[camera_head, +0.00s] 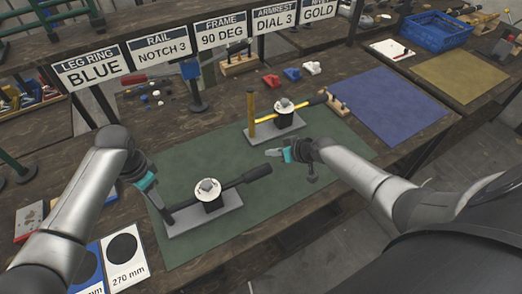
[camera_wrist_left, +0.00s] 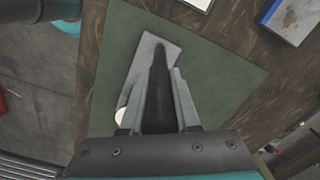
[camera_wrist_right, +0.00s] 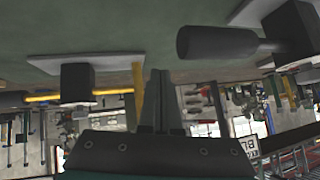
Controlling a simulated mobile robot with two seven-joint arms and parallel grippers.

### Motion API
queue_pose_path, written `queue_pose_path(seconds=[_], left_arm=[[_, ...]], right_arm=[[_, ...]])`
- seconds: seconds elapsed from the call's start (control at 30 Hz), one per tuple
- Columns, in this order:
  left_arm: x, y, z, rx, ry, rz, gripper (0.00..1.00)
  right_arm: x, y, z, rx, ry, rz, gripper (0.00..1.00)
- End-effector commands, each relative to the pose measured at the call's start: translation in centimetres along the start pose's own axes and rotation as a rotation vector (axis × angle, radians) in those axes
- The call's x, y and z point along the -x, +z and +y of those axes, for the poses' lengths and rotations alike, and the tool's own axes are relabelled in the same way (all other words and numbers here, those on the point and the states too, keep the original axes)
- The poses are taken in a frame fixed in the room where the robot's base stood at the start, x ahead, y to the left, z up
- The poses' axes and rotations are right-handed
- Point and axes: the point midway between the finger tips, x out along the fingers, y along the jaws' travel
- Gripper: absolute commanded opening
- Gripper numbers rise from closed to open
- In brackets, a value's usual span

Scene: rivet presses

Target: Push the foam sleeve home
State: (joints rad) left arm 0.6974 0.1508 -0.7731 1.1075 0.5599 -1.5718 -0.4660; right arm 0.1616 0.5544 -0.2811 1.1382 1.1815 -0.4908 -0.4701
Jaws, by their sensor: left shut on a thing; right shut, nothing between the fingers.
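The near press has a grey base plate (camera_head: 178,228), a black block with a white dial (camera_head: 208,187), and a dark lever bar. A thick black foam sleeve (camera_head: 257,172) is on the bar's right end; it also shows in the right wrist view (camera_wrist_right: 215,42). My left gripper (camera_head: 163,208) is shut on the dark bar's left end (camera_wrist_left: 159,85), low over the plate. My right gripper (camera_head: 278,153) is shut and empty, just right of the sleeve and apart from it. Whether the sleeve is fully seated cannot be told.
A second press (camera_head: 284,108) with a yellow lever and yellow post (camera_head: 251,113) stands farther back on the green mat (camera_head: 240,215). Sign cards (camera_head: 151,53) line the back. Red, blue and white small parts (camera_head: 291,74) lie behind the mat. Printed cards (camera_head: 122,257) lie front left.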

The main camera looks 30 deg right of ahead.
Motion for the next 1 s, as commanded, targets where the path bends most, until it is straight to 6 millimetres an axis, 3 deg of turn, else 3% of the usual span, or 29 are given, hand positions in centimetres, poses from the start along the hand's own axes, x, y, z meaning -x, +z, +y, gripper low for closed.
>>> queue_pose_path(seconds=[0.2,0.5,0.63,0.8,1.0], left_arm=[[0.0,-0.1,0.0,0.000,-0.001,0.002,0.00],[0.0,-0.1,0.0,0.000,-0.001,0.002,0.00],[0.0,-0.1,0.0,0.000,-0.001,0.002,0.00],[0.0,-0.1,0.0,0.000,-0.001,0.002,0.00],[0.0,-0.1,0.0,0.000,-0.001,0.002,0.00]], right_arm=[[3.5,-0.4,2.8,-0.046,-0.083,-0.138,0.00],[8.8,-1.5,3.9,-0.076,-0.237,-0.254,0.00],[10.8,-0.2,5.6,-0.085,-0.231,-0.312,0.00],[11.3,0.4,6.2,-0.091,-0.228,-0.339,0.00],[8.9,1.2,5.5,-0.092,-0.230,-0.339,0.00]])
